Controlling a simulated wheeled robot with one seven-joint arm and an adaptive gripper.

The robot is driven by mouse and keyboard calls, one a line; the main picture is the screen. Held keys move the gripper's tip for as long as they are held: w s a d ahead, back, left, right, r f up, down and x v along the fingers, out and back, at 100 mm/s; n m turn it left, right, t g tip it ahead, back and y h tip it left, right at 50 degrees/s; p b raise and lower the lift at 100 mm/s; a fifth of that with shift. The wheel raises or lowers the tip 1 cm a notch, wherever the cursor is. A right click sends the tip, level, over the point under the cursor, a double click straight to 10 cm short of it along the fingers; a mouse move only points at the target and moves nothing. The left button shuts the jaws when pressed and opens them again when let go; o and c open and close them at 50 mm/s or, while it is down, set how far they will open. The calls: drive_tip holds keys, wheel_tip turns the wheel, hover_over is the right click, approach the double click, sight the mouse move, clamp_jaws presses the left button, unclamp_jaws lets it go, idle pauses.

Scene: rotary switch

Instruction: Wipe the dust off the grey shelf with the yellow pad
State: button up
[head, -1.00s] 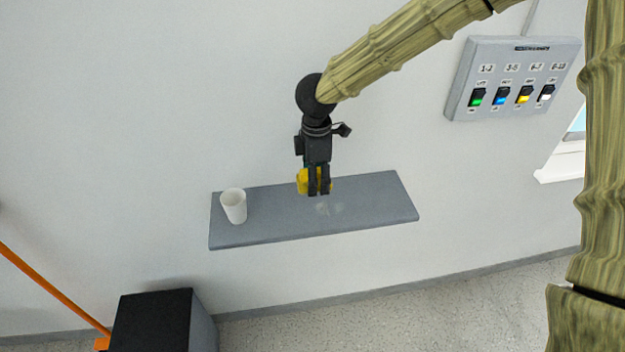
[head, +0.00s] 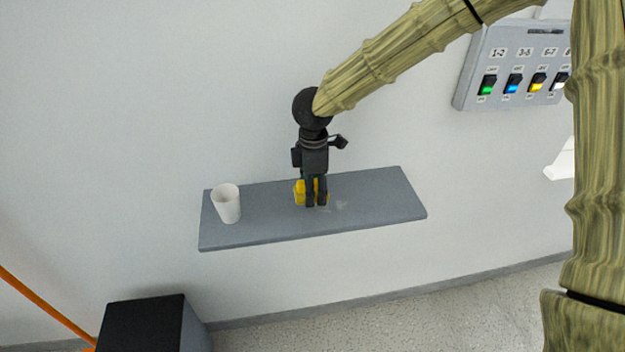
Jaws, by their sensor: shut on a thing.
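The grey shelf (head: 265,222) is fixed to the white wall in the head view. My gripper (head: 316,203) points down over the middle of the shelf and is shut on the yellow pad (head: 299,192). The pad is partly hidden behind my fingers. It looks to be at the shelf surface, but I cannot tell whether it touches. A faint pale patch of dust (head: 341,205) lies on the shelf just right of my fingers.
A white cup (head: 227,204) stands on the left end of the shelf, left of the pad. A switch panel (head: 516,66) with coloured switches is on the wall at upper right. A black box (head: 142,324) stands below at lower left. The shelf's right end is clear.

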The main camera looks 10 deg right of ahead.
sight(350, 200)
wheel_tip(350, 200, down, 2)
drive_tip(key=shift+f+b, duration=0.1)
drive_tip(key=shift+b, duration=0.45)
drive_tip(key=shift+d+f+b, duration=0.1)
drive_tip(key=shift+f+b, duration=0.4)
drive_tip(key=shift+f, duration=0.35)
drive_tip(key=shift+d+r, duration=0.2)
drive_tip(key=shift+d, duration=0.55)
drive_tip(key=shift+c, duration=0.4)
drive_tip(key=shift+w+d+f, duration=0.1)
drive_tip(key=shift+d, duration=4.05)
drive_tip(key=shift+f, duration=0.1)
drive_tip(key=shift+a, duration=5)
drive_tip(key=shift+r+p, duration=2.85)
drive_tip(key=shift+r, duration=1.3)
